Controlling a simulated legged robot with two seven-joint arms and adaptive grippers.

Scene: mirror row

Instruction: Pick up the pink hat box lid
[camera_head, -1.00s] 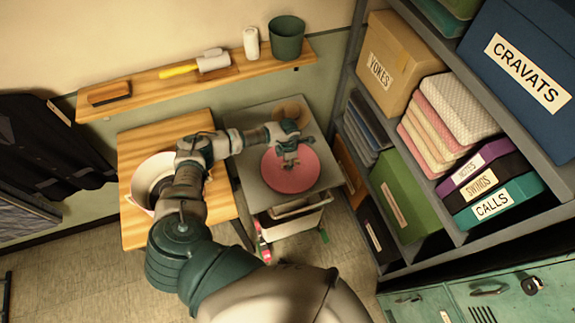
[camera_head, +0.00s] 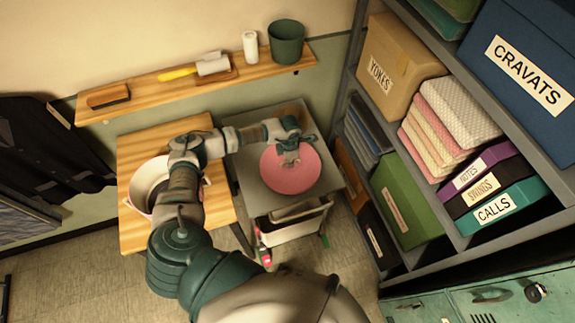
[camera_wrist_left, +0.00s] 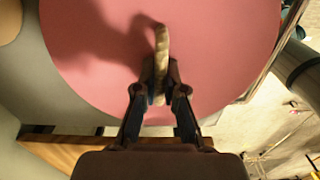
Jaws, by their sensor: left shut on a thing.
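The pink hat box lid (camera_head: 290,180) is a round pink disc over the grey cart top, seen in the head view. In the left wrist view the lid (camera_wrist_left: 90,60) fills most of the upper picture, with a pale, narrow handle (camera_wrist_left: 161,50) standing on it. My left gripper (camera_head: 289,158) is above the lid, and its fingers (camera_wrist_left: 160,97) are shut on the handle. Whether the lid rests on the cart or hangs just above it, I cannot tell. My right gripper is not in view.
The grey cart (camera_head: 250,178) stands beside a wooden table (camera_head: 135,230) holding a white pot (camera_head: 150,180). A wall shelf (camera_head: 190,82) carries a green pot (camera_head: 286,41) and brushes. A grey shelving unit (camera_head: 345,85) with boxes stands close on the right.

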